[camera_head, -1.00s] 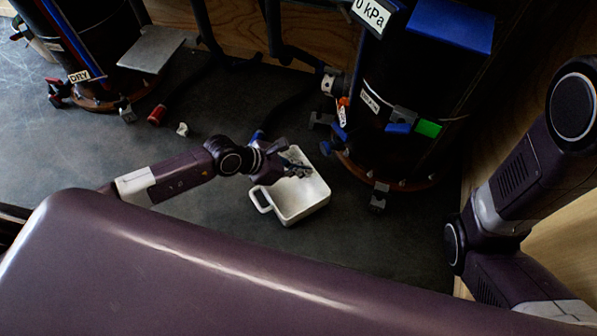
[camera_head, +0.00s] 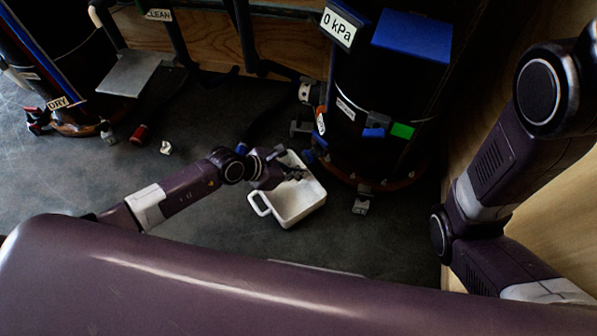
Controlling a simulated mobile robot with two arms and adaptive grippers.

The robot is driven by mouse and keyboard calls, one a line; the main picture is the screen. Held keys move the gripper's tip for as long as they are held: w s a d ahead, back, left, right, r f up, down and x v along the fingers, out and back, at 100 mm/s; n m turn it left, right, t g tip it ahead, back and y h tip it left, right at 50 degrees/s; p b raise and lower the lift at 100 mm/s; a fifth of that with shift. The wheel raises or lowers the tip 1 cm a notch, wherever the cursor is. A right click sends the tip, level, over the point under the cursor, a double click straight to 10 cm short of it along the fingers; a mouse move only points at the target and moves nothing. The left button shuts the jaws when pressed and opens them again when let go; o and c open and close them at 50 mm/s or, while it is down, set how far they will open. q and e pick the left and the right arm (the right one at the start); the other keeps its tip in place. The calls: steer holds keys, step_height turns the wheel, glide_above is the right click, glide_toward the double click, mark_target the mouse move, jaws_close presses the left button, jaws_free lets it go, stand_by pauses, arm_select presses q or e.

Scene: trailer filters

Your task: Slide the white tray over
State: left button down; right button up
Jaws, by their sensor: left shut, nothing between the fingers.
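The white tray (camera_head: 298,209) is a shallow rectangular tray with a loop handle on its left side. It sits on the dark floor just left of the base of the large black filter vessel. My left gripper (camera_head: 296,174) is shut and empty, over the inside of the tray near its upper part. I cannot tell whether its fingers touch the tray. My right arm is at the right edge, and its gripper is out of view.
The black filter vessel (camera_head: 375,160) with a 0 kPa label stands right of the tray. Another vessel marked DRY (camera_head: 62,110) stands at the left. A red-ended piece (camera_head: 139,134) and a small white piece (camera_head: 166,147) lie on the floor. Open floor lies left of the tray.

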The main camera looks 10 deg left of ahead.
arm_select(q)
steer(key=shift+s, duration=0.1)
steer(key=v, duration=1.2)
